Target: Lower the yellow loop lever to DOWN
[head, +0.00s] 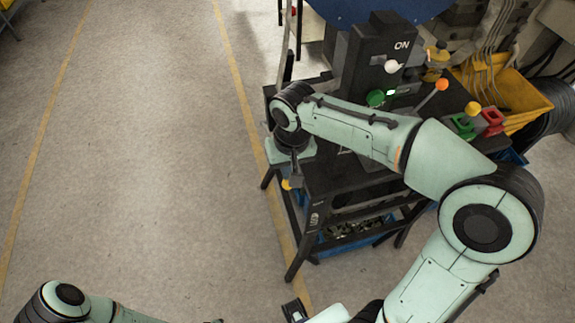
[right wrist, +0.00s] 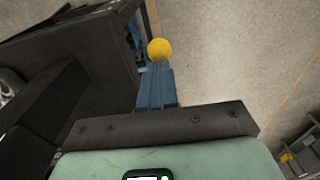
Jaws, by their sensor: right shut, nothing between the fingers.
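A yellow ball knob (head: 286,184) sits low at the left side of the black bench; I take it as the loop lever's end. In the right wrist view the yellow knob (right wrist: 159,49) lies just beyond my fingertips. My right gripper (head: 295,174) points down beside the bench's left edge, by the knob. In the right wrist view its blue-grey fingers (right wrist: 156,70) are together and empty. I cannot tell whether they touch the knob. The lever's rod is hidden.
The black bench (head: 330,176) carries a machine with a white knob (head: 393,66) under an ON label. An orange-knobbed lever (head: 441,84) and another yellow knob (head: 473,107) stand to the right. A yellow bin (head: 515,92) is behind. The floor left of the bench is clear.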

